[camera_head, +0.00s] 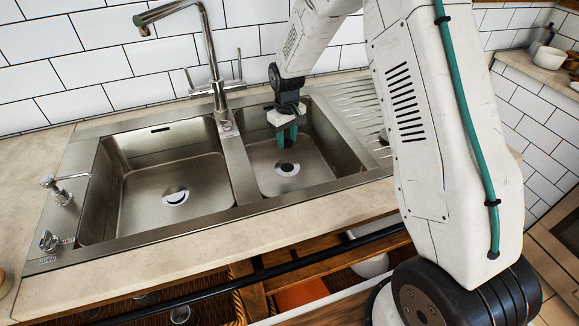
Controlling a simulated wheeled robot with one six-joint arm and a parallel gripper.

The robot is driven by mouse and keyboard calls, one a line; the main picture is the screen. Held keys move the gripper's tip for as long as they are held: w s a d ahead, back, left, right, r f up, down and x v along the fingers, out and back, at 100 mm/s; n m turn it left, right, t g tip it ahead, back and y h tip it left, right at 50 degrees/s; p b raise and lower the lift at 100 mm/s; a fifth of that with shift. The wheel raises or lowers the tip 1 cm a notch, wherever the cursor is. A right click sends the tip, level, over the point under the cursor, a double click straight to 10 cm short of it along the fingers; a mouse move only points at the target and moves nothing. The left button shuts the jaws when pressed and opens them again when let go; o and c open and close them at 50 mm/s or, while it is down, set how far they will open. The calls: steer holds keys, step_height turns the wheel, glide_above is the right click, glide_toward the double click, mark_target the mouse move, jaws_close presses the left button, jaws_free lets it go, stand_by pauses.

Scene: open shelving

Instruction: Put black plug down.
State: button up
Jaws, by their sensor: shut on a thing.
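My gripper (287,142), with teal fingers, points down over the right sink basin (322,172). The left basin (140,222) has a similar drain (175,197) and is otherwise empty.
A tall chrome tap (217,95) stands behind the divider between the basins, left of my gripper. A ribbed drainboard (352,105) lies to the right, partly behind my arm. A small dispenser (58,188) and a knob (48,241) stand at the sink's left edge.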

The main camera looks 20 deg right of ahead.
glide_toward(287, 170)
step_height(287, 170, down, 5)
steer(key=shift+w+f, duration=0.1)
stand_by(0.3)
steer(key=shift+f, duration=0.55)
steer(key=o, duration=1)
steer(key=shift+d, duration=0.15)
steer(key=shift+f, duration=0.1)
steer(key=shift+s, duration=0.2)
